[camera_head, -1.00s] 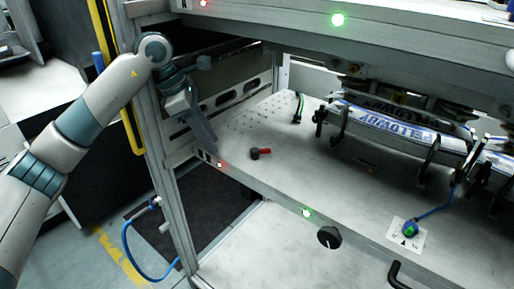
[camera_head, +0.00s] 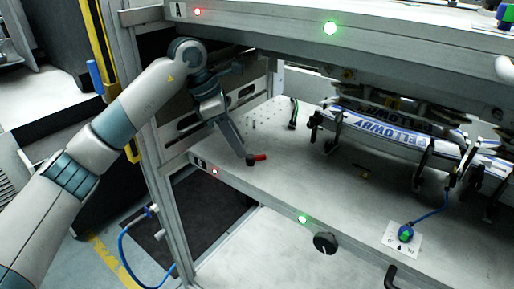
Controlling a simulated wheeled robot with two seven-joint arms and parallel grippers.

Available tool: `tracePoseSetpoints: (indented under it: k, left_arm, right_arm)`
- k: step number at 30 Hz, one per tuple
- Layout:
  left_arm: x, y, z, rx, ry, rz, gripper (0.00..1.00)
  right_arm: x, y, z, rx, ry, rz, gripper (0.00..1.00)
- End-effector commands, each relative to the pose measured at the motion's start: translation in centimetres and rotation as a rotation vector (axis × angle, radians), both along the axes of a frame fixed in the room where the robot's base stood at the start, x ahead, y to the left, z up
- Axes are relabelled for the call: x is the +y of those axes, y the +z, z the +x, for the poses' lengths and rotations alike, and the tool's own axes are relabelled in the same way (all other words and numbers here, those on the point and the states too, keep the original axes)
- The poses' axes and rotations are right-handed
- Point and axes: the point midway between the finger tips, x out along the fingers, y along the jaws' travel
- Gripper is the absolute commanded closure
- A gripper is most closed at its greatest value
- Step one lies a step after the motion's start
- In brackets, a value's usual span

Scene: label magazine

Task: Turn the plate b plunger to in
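A small dark plunger with a red handle (camera_head: 258,158) stands on the grey lower plate (camera_head: 290,180), near its left front edge. The handle points right. My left gripper (camera_head: 238,147) reaches in from the left between the two levels. Its long grey finger slants down, with the tip at or just beside the plunger's dark base. I cannot tell whether they touch. The other finger is not clear, so its opening cannot be told. A blue-green knob (camera_head: 405,233) on a white marked card sits at the plate's right front. My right gripper is out of view.
A labelled magazine assembly (camera_head: 400,135) with dark clamps fills the plate's back right. The middle of the plate is mostly clear.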

Motion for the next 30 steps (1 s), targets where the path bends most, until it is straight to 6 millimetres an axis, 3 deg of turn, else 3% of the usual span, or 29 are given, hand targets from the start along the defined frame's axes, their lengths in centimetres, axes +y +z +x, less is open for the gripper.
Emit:
tracePoseSetpoints:
  k: [7, 9, 15, 26, 30]
  left_arm:
    - [-4.3, 0.1, 0.7, 0.001, -0.004, 0.0, 0.72]
    - [-4.4, -1.2, 0.7, 0.004, -0.001, 0.0, 0.72]
    - [-4.9, -2.6, 0.9, 0.002, -0.001, 0.0, 0.72]
    - [-5.0, -2.8, 0.9, 0.0, 0.0, 0.0, 0.72]
    - [-5.0, -2.8, 0.9, 0.0, 0.0, 0.0, 1.0]
  right_arm:
    - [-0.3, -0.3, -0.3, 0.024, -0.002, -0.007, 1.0]
    - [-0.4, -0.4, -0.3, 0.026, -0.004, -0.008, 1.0]
    - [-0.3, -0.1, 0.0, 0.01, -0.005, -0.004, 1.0]
    - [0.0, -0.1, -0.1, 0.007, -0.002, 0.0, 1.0]
    - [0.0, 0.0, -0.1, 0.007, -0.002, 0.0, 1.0]
